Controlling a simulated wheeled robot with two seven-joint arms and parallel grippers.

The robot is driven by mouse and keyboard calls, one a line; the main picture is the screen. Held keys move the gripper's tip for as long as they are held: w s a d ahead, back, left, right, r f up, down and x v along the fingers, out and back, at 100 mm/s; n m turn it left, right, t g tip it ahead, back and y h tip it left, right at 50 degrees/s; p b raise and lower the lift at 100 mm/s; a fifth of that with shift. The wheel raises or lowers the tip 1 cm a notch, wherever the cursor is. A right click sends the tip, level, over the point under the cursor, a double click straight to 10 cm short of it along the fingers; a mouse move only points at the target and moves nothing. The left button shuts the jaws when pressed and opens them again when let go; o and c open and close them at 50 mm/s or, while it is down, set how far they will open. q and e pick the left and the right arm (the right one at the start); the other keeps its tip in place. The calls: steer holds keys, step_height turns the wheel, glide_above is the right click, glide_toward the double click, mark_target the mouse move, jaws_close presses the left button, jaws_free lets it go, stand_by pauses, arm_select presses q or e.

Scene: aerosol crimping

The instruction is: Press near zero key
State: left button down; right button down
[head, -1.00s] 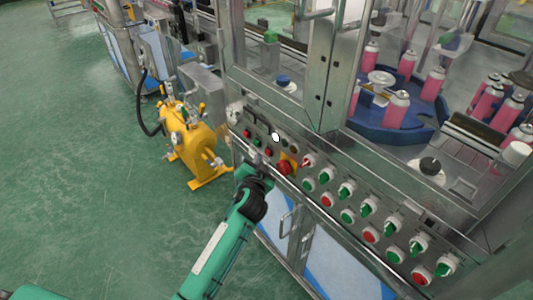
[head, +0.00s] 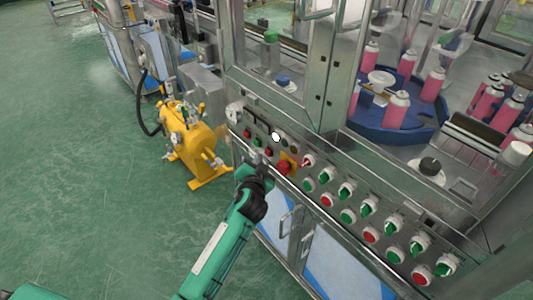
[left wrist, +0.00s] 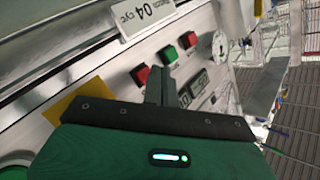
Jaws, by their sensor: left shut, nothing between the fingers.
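The control panel (head: 318,186) on the machine's front carries rows of red, green and white controls. At its left end are a green button (head: 257,141), a red button (head: 269,152) and a white round button (head: 276,136). No zero marking is readable, so I cannot tell which is the near zero key. My left gripper (head: 259,159) is shut and empty, close in front of this end. In the left wrist view its fingers (left wrist: 154,84) point at the panel beside a red button (left wrist: 140,75), with a green button (left wrist: 169,54) further along. Contact cannot be told.
A red emergency stop (head: 284,168) on a yellow plate sits just right of the gripper. Small displays (left wrist: 199,82) lie beyond the fingers. A yellow tank unit (head: 192,144) stands on the floor to the left. Pink cans (head: 397,108) stand inside the machine. The green floor is clear at left.

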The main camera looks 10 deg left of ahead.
arm_select(q)
steer(key=shift+w+d, duration=0.1)
steer(key=shift+w, duration=0.05)
steer(key=shift+w+d, duration=0.2)
stand_by(0.3)
steer(key=shift+w+d, duration=0.2)
steer(key=shift+w, duration=0.1)
stand_by(0.5)
steer(key=shift+s, duration=0.1)
steer(key=shift+s+a, duration=0.45)
steer(key=shift+s, duration=0.1)
